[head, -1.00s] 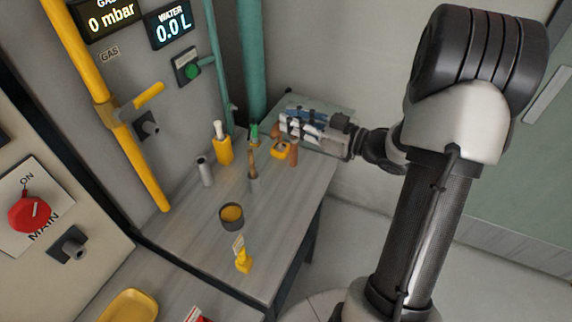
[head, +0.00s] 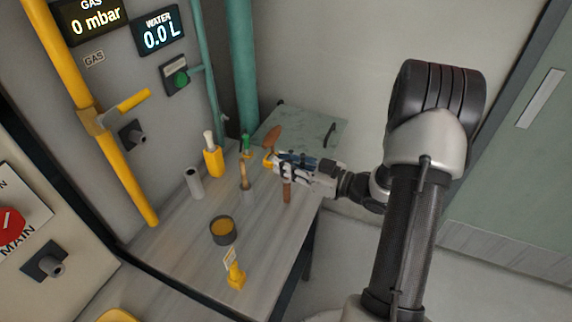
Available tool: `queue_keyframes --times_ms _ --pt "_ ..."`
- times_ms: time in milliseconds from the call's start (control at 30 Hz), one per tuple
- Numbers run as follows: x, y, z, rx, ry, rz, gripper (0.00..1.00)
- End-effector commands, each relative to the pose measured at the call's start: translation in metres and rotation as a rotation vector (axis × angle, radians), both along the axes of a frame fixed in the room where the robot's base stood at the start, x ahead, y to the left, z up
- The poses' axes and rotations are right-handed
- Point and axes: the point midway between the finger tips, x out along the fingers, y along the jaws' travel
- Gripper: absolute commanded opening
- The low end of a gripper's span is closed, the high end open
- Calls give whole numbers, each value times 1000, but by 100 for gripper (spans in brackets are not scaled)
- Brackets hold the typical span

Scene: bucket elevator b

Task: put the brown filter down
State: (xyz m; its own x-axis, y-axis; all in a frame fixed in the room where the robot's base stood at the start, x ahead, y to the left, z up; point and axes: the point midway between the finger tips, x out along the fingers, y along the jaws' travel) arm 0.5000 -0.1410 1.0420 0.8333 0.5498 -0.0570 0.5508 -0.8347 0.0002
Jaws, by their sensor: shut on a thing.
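My gripper (head: 282,165) is over the far right part of the grey wooden bench (head: 267,232), reaching in from the right. It is shut on a brown thing, which I take to be the brown filter (head: 272,136). A brown rounded end shows above the fingers, and a brown stick-like part shows below them. My fingers hide the middle, so I cannot see clearly how the two parts join. I cannot tell whether the lower end touches the bench. A small yellow object (head: 267,161) shows at the left of my fingertips.
A grey cup with a brush-like tool (head: 247,192), a yellow bottle (head: 213,162), a grey cylinder (head: 194,183) and a dark tin (head: 222,231) stand left of my gripper. A yellow tagged object (head: 236,275) is nearer. Bare bench lies between the tin and right edge.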

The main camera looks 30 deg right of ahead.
Motion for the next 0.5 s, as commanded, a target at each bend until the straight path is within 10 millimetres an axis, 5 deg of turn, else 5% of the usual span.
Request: queue_keyframes --times_ms 167,200,500 --pt "0 0 -4 1 1 0 0" --pt "0 0 -4 1 1 0 20" --pt "0 0 -3 0 1 0 40"
